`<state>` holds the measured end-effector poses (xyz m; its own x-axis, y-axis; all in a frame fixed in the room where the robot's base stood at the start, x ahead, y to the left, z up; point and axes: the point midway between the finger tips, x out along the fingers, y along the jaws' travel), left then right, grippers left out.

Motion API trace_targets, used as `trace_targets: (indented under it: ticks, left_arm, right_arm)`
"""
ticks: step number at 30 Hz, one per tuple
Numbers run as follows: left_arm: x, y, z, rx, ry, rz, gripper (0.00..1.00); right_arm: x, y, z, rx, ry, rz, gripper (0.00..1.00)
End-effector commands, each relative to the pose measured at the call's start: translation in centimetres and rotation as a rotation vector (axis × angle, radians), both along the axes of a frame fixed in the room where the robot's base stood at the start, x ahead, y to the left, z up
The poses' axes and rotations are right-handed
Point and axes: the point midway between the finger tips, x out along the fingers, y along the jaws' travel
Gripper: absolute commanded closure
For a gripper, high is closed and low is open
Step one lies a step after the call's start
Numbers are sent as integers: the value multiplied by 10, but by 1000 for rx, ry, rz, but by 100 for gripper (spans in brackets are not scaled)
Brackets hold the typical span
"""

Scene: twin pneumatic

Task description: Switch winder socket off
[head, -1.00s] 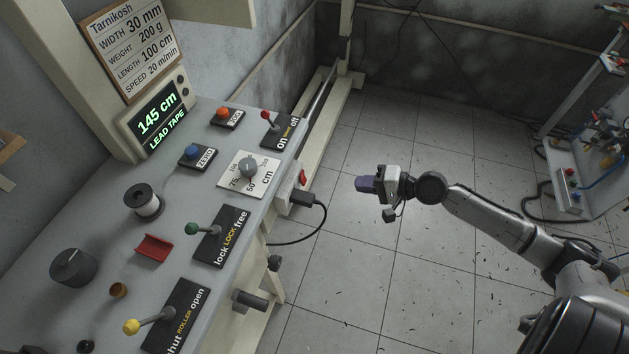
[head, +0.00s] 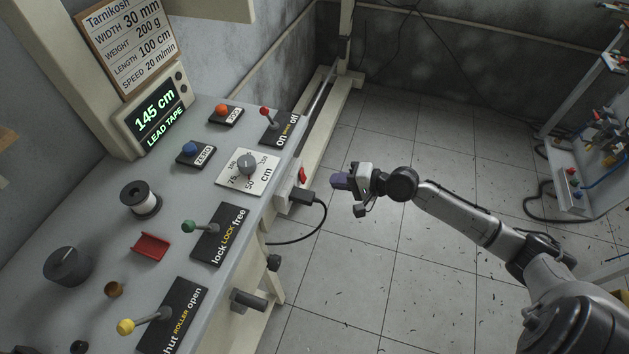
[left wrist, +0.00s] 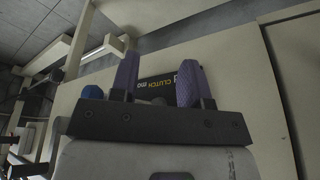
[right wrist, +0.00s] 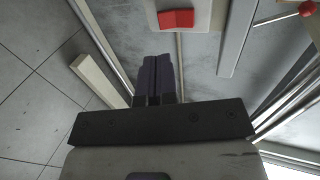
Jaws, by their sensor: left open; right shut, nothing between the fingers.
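The winder socket (head: 290,198) is a pale box on the right side of the bench. Its red rocker switch (head: 302,175) sits above a black plug with a cable (head: 303,196). My right gripper (head: 338,181) is shut and empty, a short gap to the right of the switch. In the right wrist view the shut fingers (right wrist: 157,58) point up toward the red switch (right wrist: 176,18) on its pale box and are apart from it. My left gripper (left wrist: 157,72) is open and empty, near a black clutch label (left wrist: 157,87); it is outside the head view.
The bench top carries a green-knobbed lock lever (head: 190,226), a red-knobbed lever (head: 265,112), a dial (head: 246,165) and a yellow-knobbed roller lever (head: 127,327). A dark handle (head: 250,300) juts from the bench side. The tiled floor (head: 400,280) is open; a rack (head: 580,160) stands far right.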

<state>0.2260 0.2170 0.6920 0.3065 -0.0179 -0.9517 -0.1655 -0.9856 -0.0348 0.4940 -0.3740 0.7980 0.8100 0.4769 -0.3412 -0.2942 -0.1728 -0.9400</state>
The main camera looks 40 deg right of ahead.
Motion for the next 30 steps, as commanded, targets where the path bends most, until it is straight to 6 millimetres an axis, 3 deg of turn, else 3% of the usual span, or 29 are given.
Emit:
trace_targets:
  ticks: [6,13,30]
  left_arm:
    - [0,2,-11,6,0,-4,57]
    - [0,1,-21,5,0,-4,57]
    - [0,-2,-23,-8,0,5,57]
  right_arm:
    - [29,17,-12,1,-4,0,100]
    - [49,29,-22,0,-1,0,100]
    - [58,34,-24,-1,1,0,100]
